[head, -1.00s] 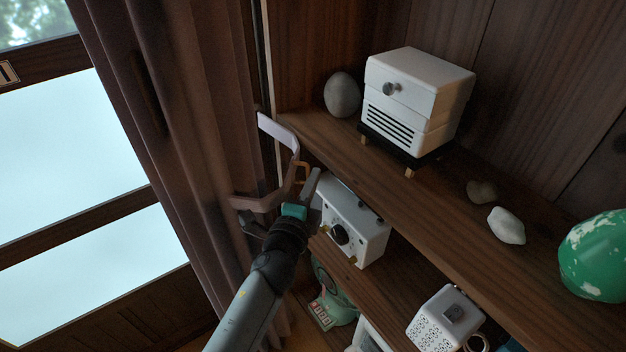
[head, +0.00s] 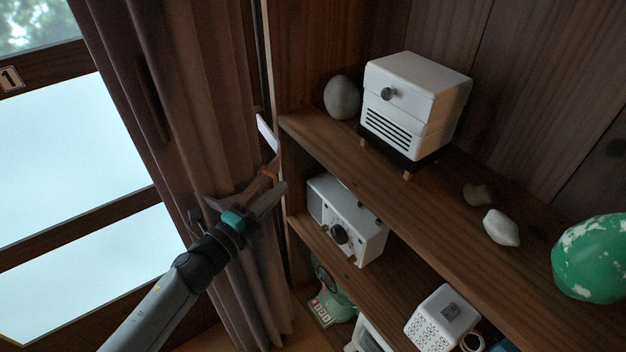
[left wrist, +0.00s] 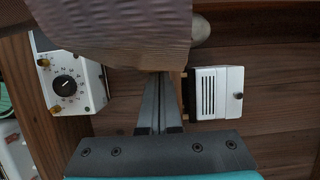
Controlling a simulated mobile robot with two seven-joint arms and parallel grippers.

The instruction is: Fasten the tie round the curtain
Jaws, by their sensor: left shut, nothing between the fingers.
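The brown curtain (head: 190,120) hangs in folds between the window and the shelf. The tie shows in the head view as a pale, stiff-looking band (head: 266,132) standing out at the curtain's right edge, with a small orange-brown piece (head: 268,174) below it. My left gripper (head: 280,190) is in front of the curtain, just below that piece. Its fingers are shut with nothing between them; they also show in the left wrist view (left wrist: 158,105). Part of the tie is hidden behind the gripper. A brown cloth surface fills the top of the wrist view; I cannot tell whether it is tie or curtain.
A wooden shelf (head: 330,146) stands right of the curtain. It carries a white drawer box (head: 410,100), stones, a green ball (head: 595,262), and a white radio-like box (head: 345,220) on the level below. The window (head: 70,170) is at the left.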

